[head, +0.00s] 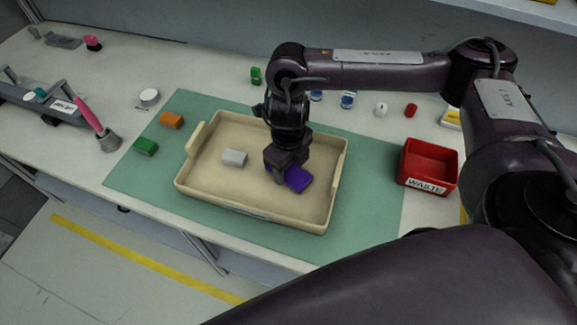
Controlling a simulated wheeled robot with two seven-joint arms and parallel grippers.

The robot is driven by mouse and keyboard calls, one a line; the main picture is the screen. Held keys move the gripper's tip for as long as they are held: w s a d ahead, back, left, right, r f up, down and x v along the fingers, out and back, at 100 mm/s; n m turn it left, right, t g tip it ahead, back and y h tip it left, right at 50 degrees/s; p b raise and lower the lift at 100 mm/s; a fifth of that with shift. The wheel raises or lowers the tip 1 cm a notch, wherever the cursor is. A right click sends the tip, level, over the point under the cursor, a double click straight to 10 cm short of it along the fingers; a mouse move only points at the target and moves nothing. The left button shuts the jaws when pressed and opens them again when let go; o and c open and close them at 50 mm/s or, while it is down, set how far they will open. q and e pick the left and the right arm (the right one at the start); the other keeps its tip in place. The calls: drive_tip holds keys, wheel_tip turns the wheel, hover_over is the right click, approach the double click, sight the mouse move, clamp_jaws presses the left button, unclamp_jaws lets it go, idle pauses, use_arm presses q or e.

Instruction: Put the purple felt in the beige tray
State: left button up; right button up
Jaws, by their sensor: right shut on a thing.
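The purple felt (299,180) is a small purple block inside the outline of the beige tray (215,193), right of its middle. My right gripper (285,176) points down over the tray and is shut on the purple felt. The fingers hide part of the felt, and I cannot tell whether it touches the tray floor. A light grey block (235,158) lies in the tray, left of the gripper. My left gripper does not show.
The tray stands on a green mat (135,182). Orange (172,120) and green (146,146) blocks lie left of it. A red waste bin (428,165) stands to the right. A pink-handled brush (96,125) and several small items lie around the mat.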

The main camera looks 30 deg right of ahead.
sight(289, 171)
drive_tip(key=shift+f, duration=0.1)
drive_tip(key=o, duration=1)
drive_tip(key=shift+c, duration=0.2)
drive_tip(key=shift+r, duration=0.3)
wheel_tip(289, 171, up, 12)
drive_tip(key=p, duration=0.2)
drive_tip(key=shift+f+p, duration=0.15)
drive_tip(key=shift+p, duration=0.25)
drive_tip(key=shift+s, duration=0.1)
